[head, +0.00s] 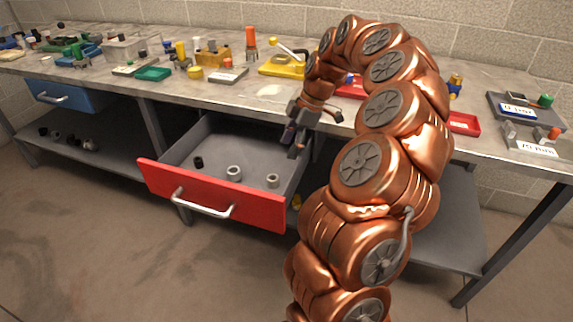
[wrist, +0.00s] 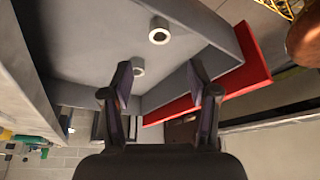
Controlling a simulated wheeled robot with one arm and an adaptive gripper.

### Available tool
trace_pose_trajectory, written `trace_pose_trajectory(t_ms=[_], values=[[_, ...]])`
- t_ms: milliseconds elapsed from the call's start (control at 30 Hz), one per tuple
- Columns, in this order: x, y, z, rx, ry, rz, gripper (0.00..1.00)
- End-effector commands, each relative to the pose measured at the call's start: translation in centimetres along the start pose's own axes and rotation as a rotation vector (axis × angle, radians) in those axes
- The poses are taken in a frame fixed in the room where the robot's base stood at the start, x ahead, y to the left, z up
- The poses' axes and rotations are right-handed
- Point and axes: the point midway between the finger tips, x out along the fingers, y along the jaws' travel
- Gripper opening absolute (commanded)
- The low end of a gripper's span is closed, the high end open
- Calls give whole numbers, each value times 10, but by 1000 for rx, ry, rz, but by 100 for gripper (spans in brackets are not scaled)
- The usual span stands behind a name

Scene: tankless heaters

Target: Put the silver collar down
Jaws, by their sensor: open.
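My gripper (head: 296,141) is above the right side of the open red-fronted drawer (head: 215,200). In the wrist view its two fingers (wrist: 160,76) are spread, with nothing held between them. A silver collar (head: 234,173) stands on the drawer floor near the front middle. A second silver collar (head: 272,181) stands to its right, and a small black piece (head: 198,162) to its left. The wrist view shows two light collars, one farther up (wrist: 159,32) and one (wrist: 138,67) near the left fingertip, apart from it. I cannot tell which one the task means.
The workbench top (head: 270,92) above the drawer carries many small parts and trays. A closed blue drawer (head: 68,95) is at the left. A lower shelf (head: 95,145) holds several dark pieces. The drawer's back left floor is clear.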

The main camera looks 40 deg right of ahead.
Motion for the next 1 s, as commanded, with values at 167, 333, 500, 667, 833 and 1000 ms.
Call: trace_pose_trajectory(t_ms=[167, 333, 500, 667, 833, 1000], values=[[-2, -1, -4, 0, -1, -1, 60], [-2, -18, -44, 24, -16, -23, 60], [4, -70, -110, 107, -69, -69, 60], [13, -136, -152, 242, -158, -99, 60], [28, -210, -165, 436, -277, -97, 60], [42, -281, -150, 682, -403, -50, 60]])
